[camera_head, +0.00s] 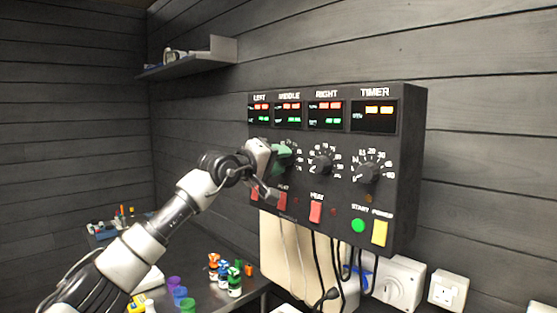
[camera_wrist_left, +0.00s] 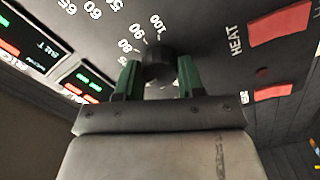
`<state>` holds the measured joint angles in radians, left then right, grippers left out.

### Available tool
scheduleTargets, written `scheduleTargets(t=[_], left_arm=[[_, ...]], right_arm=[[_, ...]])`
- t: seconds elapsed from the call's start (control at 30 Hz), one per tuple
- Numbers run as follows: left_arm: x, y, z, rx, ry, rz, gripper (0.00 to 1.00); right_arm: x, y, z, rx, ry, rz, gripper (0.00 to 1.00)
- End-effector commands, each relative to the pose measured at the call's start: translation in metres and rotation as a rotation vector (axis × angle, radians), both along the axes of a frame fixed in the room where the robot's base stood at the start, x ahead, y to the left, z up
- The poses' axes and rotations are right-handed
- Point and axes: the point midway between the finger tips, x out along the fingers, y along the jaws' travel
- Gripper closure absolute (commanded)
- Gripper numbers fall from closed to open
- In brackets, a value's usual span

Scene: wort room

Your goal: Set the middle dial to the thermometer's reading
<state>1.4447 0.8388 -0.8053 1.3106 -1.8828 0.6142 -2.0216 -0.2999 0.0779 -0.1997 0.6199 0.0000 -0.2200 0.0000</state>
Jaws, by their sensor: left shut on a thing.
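A dark control box (camera_head: 410,150) on the wall has displays on top, dials below and red switches under them. My left gripper (camera_head: 283,157) has its green fingers on the middle dial, below the MIDDLE display (camera_head: 288,113); its hand hides most of that dial and the left one. In the left wrist view, the gripper (camera_wrist_left: 159,80) is shut on the black middle dial (camera_wrist_left: 158,62), one finger on each side, with scale numbers beside it. The display digits are too small to read, and I cannot make out a thermometer. My right gripper is not in view.
The right dial (camera_head: 321,165) and timer dial (camera_head: 369,173) sit close by to the right. Red switches (camera_head: 316,212), a green button (camera_head: 358,225) and a yellow one (camera_head: 380,233) lie below. Cables hang beneath the box. Small coloured bottles (camera_head: 234,282) stand on a dark table.

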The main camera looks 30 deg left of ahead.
Motion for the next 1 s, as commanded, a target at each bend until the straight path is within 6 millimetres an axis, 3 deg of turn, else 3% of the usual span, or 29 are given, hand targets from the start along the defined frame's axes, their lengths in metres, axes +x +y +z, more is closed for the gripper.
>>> scheduleTargets(t=[0.67, 0.7, 0.8, 0.87, 1.0], left_arm=[[0.0005, -0.0007, -0.0029, 0.062, -0.015, -0.001, 0.85], [0.0005, -0.0006, -0.0030, 0.062, -0.015, -0.001, 0.58], [0.0005, -0.0006, -0.0026, 0.062, -0.015, -0.001, 0.43], [0.0004, -0.0004, -0.0022, 0.061, -0.016, -0.001, 0.36], [0.0003, -0.0003, -0.0015, 0.061, -0.017, 0.000, 0.36]], right_arm=[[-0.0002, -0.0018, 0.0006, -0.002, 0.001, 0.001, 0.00], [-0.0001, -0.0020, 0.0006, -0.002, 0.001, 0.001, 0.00], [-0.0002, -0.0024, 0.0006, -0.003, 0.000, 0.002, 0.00], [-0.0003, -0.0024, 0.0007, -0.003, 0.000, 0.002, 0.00], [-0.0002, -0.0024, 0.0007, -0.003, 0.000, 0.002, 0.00]])
